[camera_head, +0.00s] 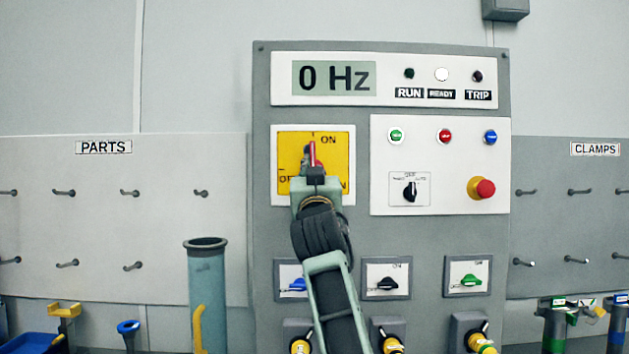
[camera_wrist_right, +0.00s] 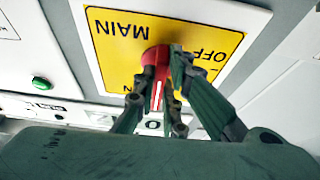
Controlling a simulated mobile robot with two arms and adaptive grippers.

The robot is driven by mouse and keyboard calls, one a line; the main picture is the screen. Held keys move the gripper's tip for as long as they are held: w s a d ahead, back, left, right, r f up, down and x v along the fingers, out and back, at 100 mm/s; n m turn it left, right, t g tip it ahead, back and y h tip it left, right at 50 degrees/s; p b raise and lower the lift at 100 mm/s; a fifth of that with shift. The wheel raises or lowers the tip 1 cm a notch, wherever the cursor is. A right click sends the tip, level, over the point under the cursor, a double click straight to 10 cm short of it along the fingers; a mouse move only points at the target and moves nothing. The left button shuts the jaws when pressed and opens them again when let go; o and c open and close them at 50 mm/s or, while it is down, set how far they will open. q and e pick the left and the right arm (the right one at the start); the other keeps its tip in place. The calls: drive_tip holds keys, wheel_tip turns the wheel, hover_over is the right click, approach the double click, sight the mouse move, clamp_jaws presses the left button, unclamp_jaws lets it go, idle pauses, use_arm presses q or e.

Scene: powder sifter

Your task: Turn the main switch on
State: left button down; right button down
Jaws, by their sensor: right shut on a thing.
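The main switch is a red handle (camera_head: 314,154) on a yellow plate (camera_head: 287,148) at the upper left of the grey panel. In the head view the handle stands roughly upright, its top toward the ON mark. My right gripper (camera_head: 312,165) reaches up from below and covers the lower part of the handle and some of the lettering. In the right wrist view the red handle (camera_wrist_right: 154,76) sits between the fingers of my right gripper (camera_wrist_right: 172,85), which is shut on it. The yellow plate (camera_wrist_right: 112,62) shows MAIN and OFF there. My left gripper is out of view.
The display (camera_head: 334,78) reads 0 Hz; the READY lamp (camera_head: 441,74) is white. A red stop button (camera_head: 485,189) sticks out at the right. Several small switches sit below. A blue-grey tube (camera_head: 207,290) stands left of the panel.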

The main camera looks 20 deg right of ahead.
drive_tip(key=shift+m, duration=0.5)
drive_tip(key=c, duration=2.1)
unclamp_jaws()
drive_tip(key=shift+a, duration=0.1)
drive_tip(key=v, duration=1.2)
drive_tip(key=shift+w+a+f, duration=0.1)
